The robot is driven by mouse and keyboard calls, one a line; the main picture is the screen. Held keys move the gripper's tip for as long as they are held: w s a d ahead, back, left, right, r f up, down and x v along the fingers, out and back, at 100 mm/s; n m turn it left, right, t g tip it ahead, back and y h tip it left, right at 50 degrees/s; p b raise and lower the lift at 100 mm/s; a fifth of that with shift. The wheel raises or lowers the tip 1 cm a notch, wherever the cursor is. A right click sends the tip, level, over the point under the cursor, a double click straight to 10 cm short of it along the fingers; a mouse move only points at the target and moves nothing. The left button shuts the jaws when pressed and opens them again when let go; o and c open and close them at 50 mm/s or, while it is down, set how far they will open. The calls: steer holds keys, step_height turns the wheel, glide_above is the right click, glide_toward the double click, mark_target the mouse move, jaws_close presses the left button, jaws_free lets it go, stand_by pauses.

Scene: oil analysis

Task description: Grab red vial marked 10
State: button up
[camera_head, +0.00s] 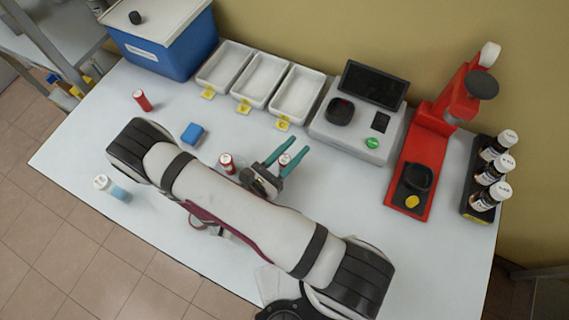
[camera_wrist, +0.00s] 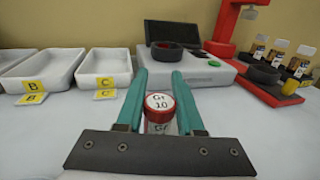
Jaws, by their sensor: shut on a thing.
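The red vial marked 10 (camera_wrist: 159,108) stands between the two teal fingers of my gripper (camera_wrist: 160,95) in the wrist view. Its white cap reads "Gr 10" and its rim is red. My gripper is shut on it. In the head view the vial (camera_head: 284,159) shows between the fingers of my gripper (camera_head: 287,152), upright as far as I can tell. Whether its base touches the table is hidden. Another red vial (camera_head: 227,162) stands just left of my gripper, and one more red vial (camera_head: 141,100) stands at the far left of the table.
Three white trays (camera_head: 262,80) with yellow labels stand along the back. A grey analyser (camera_head: 359,127) and a red press (camera_head: 427,150) are to the right, with brown bottles (camera_head: 492,170) beyond. A blue block (camera_head: 193,133) and a blue-white vial (camera_head: 108,187) lie left.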

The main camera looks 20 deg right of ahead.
jaws_close()
